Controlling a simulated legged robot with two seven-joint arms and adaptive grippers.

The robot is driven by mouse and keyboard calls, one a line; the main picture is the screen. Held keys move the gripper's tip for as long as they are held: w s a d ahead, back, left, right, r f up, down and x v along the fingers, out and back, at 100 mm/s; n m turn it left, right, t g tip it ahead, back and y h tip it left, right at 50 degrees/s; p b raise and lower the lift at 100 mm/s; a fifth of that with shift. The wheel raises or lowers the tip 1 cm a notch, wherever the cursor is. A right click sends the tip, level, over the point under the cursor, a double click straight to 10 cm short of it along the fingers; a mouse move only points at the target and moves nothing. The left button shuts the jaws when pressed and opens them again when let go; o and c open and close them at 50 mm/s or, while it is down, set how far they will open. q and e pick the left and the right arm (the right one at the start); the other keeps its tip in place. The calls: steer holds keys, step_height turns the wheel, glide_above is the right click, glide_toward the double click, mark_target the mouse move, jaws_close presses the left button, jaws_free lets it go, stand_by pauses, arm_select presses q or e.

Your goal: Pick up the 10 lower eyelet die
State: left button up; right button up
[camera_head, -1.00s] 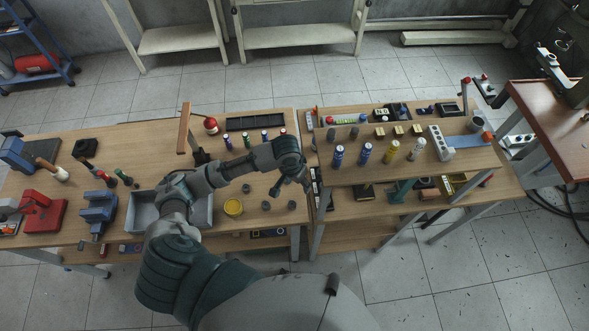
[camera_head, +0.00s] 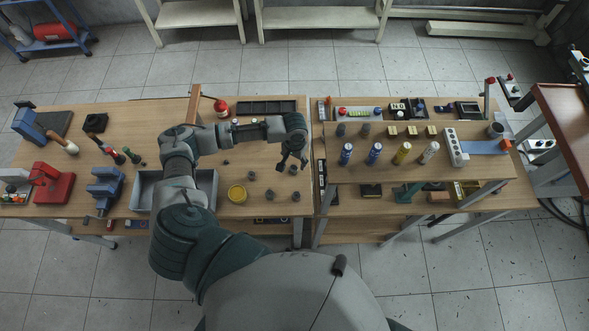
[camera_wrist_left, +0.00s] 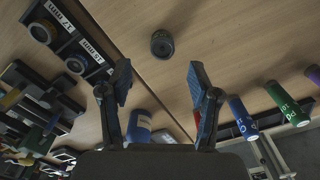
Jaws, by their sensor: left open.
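Several small dark round dies stand on the left table, among them one at the left (camera_head: 252,175), one at the front (camera_head: 270,194) and one at the right (camera_head: 295,196). Their markings are too small to read, so I cannot tell which is the 10 lower eyelet die. My left gripper (camera_head: 292,162) points down over the table near its right edge, open and empty. In the left wrist view, a dark round die (camera_wrist_left: 162,44) stands alone on the wood, beyond the gap between the open fingertips (camera_wrist_left: 160,80) and apart from them. My right gripper is not in view.
Coloured cylinders, including a blue one (camera_wrist_left: 138,126), stand near the gripper. A black tray (camera_head: 266,108) lies behind. The right table (camera_head: 330,165) adjoins closely.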

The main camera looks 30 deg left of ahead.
mark_target(294, 169)
arm_select(q)
steer(key=f, duration=0.5)
steer(key=shift+s+a+f, duration=0.1)
steer(key=shift+a+f, duration=0.2)
steer(key=shift+a, duration=0.05)
steer(key=shift+d, duration=0.2)
jaws_close()
